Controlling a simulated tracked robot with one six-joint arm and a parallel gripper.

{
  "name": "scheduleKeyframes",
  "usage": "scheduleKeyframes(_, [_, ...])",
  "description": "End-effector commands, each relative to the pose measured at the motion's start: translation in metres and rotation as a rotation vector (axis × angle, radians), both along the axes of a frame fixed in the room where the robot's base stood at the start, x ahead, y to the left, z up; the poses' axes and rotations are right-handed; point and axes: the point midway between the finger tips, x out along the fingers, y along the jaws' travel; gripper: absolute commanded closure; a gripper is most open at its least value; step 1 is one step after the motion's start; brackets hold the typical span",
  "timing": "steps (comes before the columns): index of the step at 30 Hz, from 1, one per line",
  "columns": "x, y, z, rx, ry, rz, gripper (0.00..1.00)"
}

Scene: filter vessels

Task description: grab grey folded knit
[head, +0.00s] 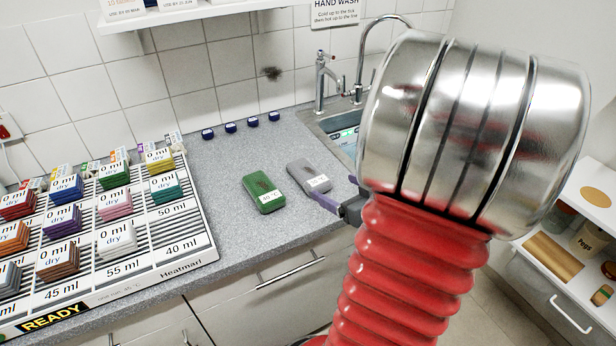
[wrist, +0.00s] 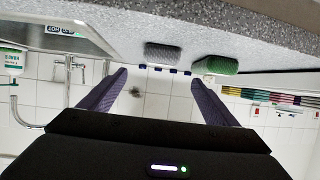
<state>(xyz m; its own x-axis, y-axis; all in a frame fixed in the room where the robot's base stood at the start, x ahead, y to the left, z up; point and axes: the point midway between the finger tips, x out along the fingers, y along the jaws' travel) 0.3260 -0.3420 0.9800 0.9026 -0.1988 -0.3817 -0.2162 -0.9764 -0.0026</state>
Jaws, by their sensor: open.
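The grey folded knit (head: 302,171) lies on the speckled grey counter, left of the sink, with a white label on its near end. It also shows in the wrist view (wrist: 162,53), upside down, ahead of the gap between my fingers. My gripper (head: 332,190) is beside the knit's near right end in the head view. Its purple fingers are spread apart with nothing between them in the wrist view (wrist: 160,77). A green folded knit (head: 264,193) with a white label lies just left of the grey one, apart from it.
A slatted rack (head: 185,243) with several coloured folded stacks covers the left counter. Several small blue items (head: 230,127) line the wall. The sink (head: 342,130) is at the back right. Free counter surrounds the two knits, with the front edge close by.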

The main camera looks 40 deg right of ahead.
Motion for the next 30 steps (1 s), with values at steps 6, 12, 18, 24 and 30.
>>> scheduleKeyframes(6, [0.001, 0.000, 0.000, -0.001, 0.001, -0.001, 0.17])
scheduleKeyframes(12, [0.013, -0.002, -0.005, 0.000, 0.001, 0.002, 0.17])
scheduleKeyframes(18, [0.035, -0.007, -0.015, 0.000, 0.002, 0.004, 0.17])
scheduleKeyframes(24, [0.059, -0.012, -0.025, -0.001, 0.001, 0.003, 0.17])
scheduleKeyframes(30, [0.076, -0.017, -0.032, -0.002, 0.001, 0.000, 0.17])
